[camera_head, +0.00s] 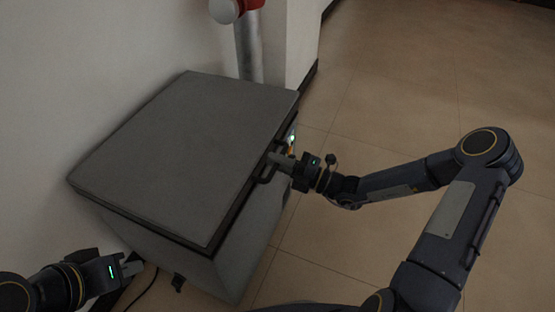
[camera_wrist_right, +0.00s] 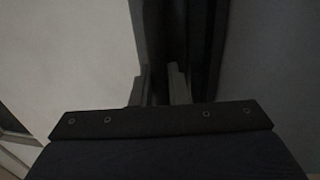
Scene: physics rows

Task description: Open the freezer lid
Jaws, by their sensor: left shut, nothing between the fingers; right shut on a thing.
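The grey chest freezer (camera_head: 240,262) stands against the wall in the head view. Its flat lid (camera_head: 190,150) lies closed on top. A dark handle (camera_head: 264,172) is on the lid's right edge. My right gripper (camera_head: 277,158) is at that edge, shut on the handle. In the right wrist view the fingers (camera_wrist_right: 162,88) are close around a dark upright bar, which is dim and hard to make out. My left gripper (camera_head: 134,266) is shut and empty, low at the left, apart from the freezer's near-left side.
A white wall (camera_head: 120,50) runs behind and left of the freezer. A grey post with a red and white top (camera_head: 248,45) stands behind it. A dark cable (camera_head: 145,288) lies on the floor at the front. The tiled floor (camera_head: 410,100) on the right is clear.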

